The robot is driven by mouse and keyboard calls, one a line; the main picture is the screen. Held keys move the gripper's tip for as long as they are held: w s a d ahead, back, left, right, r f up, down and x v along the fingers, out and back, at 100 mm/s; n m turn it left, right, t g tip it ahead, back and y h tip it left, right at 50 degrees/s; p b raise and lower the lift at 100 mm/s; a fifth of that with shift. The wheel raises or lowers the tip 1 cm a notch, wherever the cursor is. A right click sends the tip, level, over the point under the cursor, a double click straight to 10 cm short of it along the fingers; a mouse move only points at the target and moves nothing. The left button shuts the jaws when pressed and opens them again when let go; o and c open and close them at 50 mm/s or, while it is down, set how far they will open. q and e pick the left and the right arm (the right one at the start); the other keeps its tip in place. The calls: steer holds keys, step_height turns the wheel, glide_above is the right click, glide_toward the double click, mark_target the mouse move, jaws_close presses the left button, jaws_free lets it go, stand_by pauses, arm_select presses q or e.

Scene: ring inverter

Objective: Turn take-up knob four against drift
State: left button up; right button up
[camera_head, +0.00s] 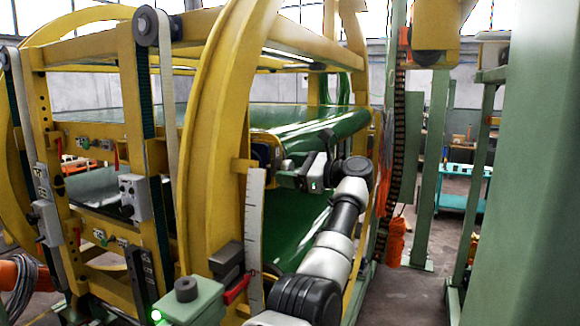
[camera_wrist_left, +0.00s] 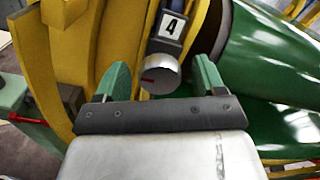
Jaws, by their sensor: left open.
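Take-up knob four (camera_wrist_left: 160,74) is a short silver cylinder with a red mark on its left side in the left wrist view. A plate with the number 4 (camera_wrist_left: 171,25) sits just above it on the yellow frame. My left gripper (camera_wrist_left: 161,62) is open, with one green finger on each side of the knob and visible gaps between. In the head view my left gripper (camera_head: 284,172) reaches to the yellow frame beside the green belt roller; the knob is not clearly seen there. My right gripper is not in view.
The yellow ring frame (camera_head: 213,140) curves close to the left of my gripper. Green belts (camera_head: 318,124) lie above and below it. A white scale strip (camera_head: 254,235) and a red-handled lever (camera_head: 237,288) are nearer. A green post (camera_head: 535,170) stands at right.

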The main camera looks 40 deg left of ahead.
arm_select(q)
steer(key=shift+a, duration=0.15)
steer(key=c, duration=0.9)
